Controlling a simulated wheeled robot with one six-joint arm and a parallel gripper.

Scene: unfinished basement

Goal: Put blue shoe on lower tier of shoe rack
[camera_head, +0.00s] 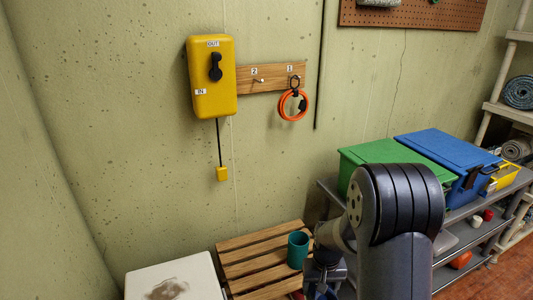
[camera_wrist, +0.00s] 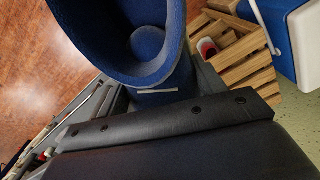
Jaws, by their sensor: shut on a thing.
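The blue shoe (camera_wrist: 115,40) fills the upper middle of the wrist view, its opening facing the camera. My gripper (camera_wrist: 158,92) is shut on the shoe at its near end; the fingertips are mostly hidden. In the head view, my gripper (camera_head: 326,272) is low, just right of the wooden slatted rack, with a bit of blue below it. The shoe rack (camera_head: 250,268) has slatted wood; its upper tier shows in the head view, and slats also show at the right of the wrist view (camera_wrist: 248,72). Its lower tier is mostly hidden in the head view.
A teal cup (camera_head: 298,250) stands on the rack's top. A red-and-white item (camera_wrist: 207,48) shows by the slats. A white-lidded box (camera_head: 175,277) stands left of the rack. A grey shelf (camera_head: 455,215) with green and blue bins is at right.

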